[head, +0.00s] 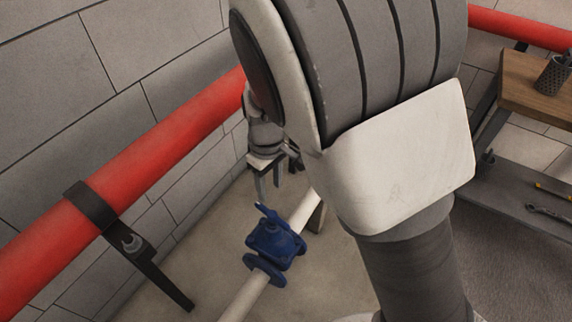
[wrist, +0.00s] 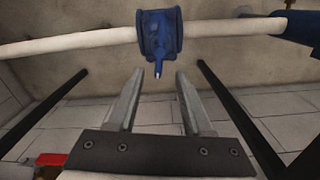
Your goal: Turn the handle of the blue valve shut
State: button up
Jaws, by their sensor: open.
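The blue valve (head: 275,243) sits on a cream-white pipe (head: 246,297) at the lower middle of the head view, its handle (head: 268,212) on top. In the wrist view the valve (wrist: 160,36) is at the top centre. Its narrow handle (wrist: 158,64) points down the picture toward the space between my fingertips. My gripper (wrist: 160,76) is open, with one finger on each side of the handle's line and nothing held. In the head view my gripper (head: 267,193) is above and behind the valve, apart from it, partly hidden by my arm.
A thick red pipe (head: 150,160) runs along the grey block wall, held by a black bracket (head: 92,206). Another blue part (wrist: 297,24) is on the pipe at the wrist view's upper right. A wooden bench (head: 525,84) and low shelf with tools stand right.

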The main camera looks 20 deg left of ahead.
aim_at(272, 214)
notch_tip(272, 214, down, 11)
jog(key=b, duration=0.3)
grip_shut()
dwell(0.3)
